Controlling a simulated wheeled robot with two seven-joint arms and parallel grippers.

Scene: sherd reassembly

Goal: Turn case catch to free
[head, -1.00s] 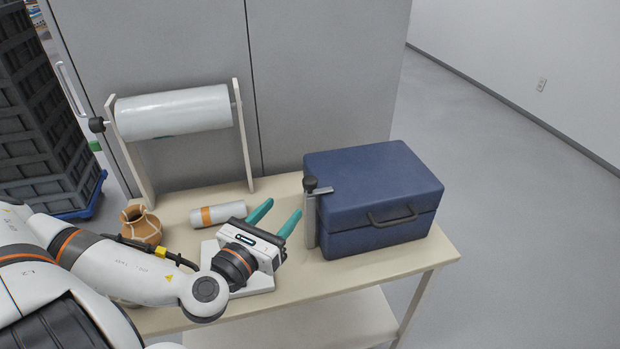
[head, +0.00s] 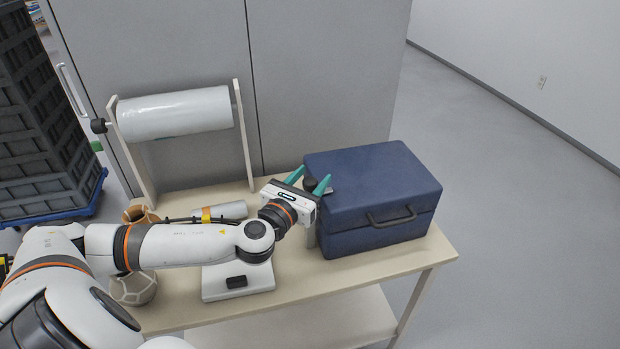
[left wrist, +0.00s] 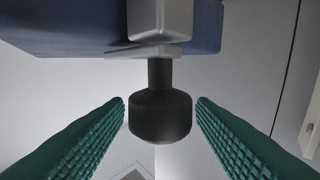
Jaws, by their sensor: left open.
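The blue case (head: 370,190) stands shut on the right part of the table, its handle (head: 391,217) on the front. Its catch, a grey bracket with a dark knob (head: 310,185), is at the case's left side. In the left wrist view the dark knob (left wrist: 160,117) hangs in the picture between the two green fingers, with a gap on each side. My left gripper (head: 309,181) is open around the knob and seems not to touch it. Much of the bracket is hidden behind the gripper in the head view. My right gripper is not in view.
A film roll on a stand (head: 175,113) is at the back left of the table (head: 330,288). A brown pot (head: 139,212), a pale vessel (head: 134,288), a white cylinder (head: 233,209) and a white block with a dark piece (head: 238,285) lie near my left arm.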

